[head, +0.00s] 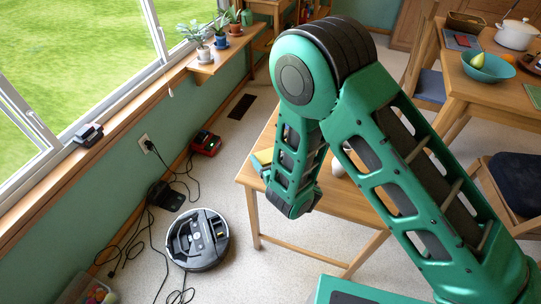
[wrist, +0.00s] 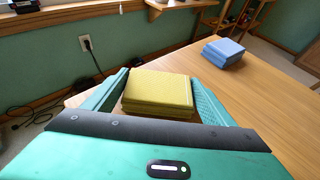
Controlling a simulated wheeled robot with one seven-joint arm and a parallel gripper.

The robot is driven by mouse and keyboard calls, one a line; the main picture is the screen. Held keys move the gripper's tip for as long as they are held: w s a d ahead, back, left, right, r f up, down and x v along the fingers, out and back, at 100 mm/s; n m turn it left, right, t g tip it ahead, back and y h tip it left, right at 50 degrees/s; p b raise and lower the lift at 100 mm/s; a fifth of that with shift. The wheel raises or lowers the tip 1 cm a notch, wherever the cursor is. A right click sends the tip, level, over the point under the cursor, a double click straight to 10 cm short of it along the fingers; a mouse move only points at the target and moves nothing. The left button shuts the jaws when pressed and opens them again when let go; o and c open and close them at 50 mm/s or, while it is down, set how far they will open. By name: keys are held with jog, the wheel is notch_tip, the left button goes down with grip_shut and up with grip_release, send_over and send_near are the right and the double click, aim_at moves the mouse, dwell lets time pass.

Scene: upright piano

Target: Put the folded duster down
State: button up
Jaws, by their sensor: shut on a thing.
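The folded duster (wrist: 158,90) is a yellow, layered square pad. In the wrist view it sits between the two green fingers of my gripper (wrist: 159,78), which is shut on it. In the head view a bit of the yellow duster (head: 263,156) shows beside my arm, at the left edge of the wooden table (head: 350,206). The table top also fills the right of the wrist view (wrist: 260,105). I cannot tell whether the duster touches the table.
A blue folded cloth (wrist: 222,52) lies on the table beyond the duster, to its right. Much bare table top lies to the right. On the floor are a robot vacuum (head: 198,239) and loose cables. A window sill with potted plants (head: 202,50) runs along the wall.

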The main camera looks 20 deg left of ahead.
jog(key=o, duration=0.9)
jog(key=shift+r, duration=0.15)
jog(key=v, duration=1)
jog(key=shift+s+a, duration=0.1)
jog(key=shift+a, duration=0.1)
jog(key=shift+s+d, duration=0.3)
jog(key=shift+d, duration=0.05)
jog(key=shift+s+d+r, duration=0.35)
jog(key=shift+s, duration=0.05)
